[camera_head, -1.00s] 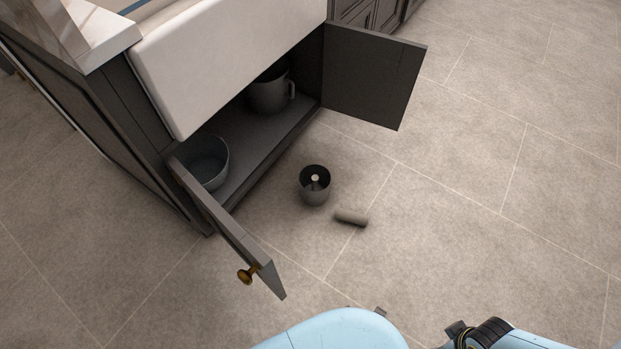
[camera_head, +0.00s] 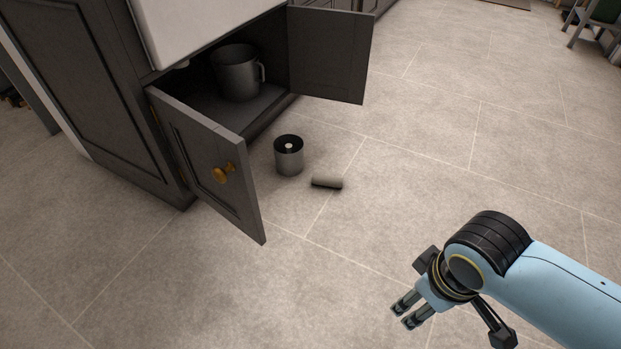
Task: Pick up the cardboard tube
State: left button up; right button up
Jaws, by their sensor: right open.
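My left gripper is not in view.
The metal canister (camera_head: 289,157) stands upright beside the tube. Behind it is an open cabinet, with its left door (camera_head: 208,165) and right door (camera_head: 328,56) swung out. A grey mug (camera_head: 237,74) stands inside. The floor (camera_head: 480,140) to the right is clear.

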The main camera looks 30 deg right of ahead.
aim_at(317, 180)
jog(key=z, duration=1.1)
